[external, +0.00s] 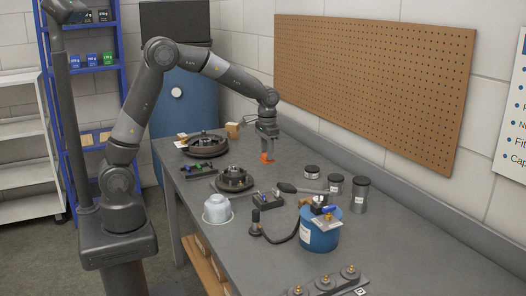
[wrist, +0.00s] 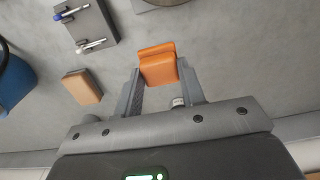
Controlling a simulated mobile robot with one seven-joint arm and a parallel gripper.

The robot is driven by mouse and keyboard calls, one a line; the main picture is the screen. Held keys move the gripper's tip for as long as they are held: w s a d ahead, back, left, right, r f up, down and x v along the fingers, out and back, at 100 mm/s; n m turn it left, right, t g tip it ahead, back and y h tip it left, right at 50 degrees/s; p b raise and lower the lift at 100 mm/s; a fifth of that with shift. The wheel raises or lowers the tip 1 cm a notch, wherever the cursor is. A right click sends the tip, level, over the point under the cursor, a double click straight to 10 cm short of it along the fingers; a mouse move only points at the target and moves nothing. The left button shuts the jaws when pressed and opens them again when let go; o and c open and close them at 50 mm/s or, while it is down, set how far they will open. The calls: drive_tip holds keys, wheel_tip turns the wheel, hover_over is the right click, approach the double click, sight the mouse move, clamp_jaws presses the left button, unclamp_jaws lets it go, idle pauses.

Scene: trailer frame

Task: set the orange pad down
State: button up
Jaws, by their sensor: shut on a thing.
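The orange pad (external: 266,158) is a small block held at the end of my gripper (external: 267,151), low over the far part of the grey workbench (external: 290,166). In the wrist view the orange pad (wrist: 158,66) sits between the two fingertips of my gripper (wrist: 159,78), which is shut on it. The fingers flank its two sides. I cannot tell whether the pad's underside touches the bench top.
In the wrist view, a tan block (wrist: 82,87) and a dark plate with pens (wrist: 88,25) lie to the left. Outside, a round brake part (external: 205,145), dark-lidded jars (external: 334,184) and a blue canister (external: 320,235) stand on the bench. A pegboard (external: 375,85) hangs behind.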

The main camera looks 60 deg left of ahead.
drive_tip(key=d, duration=1.8)
drive_tip(key=w+a+f, duration=0.4)
drive_tip(key=a, duration=0.1)
drive_tip(key=w+a+f, duration=0.3)
drive_tip(key=shift+a, duration=0.1)
drive_tip(key=shift+f, duration=1.95)
drive_tip(key=shift+f, duration=0.2)
drive_tip(key=o, duration=1)
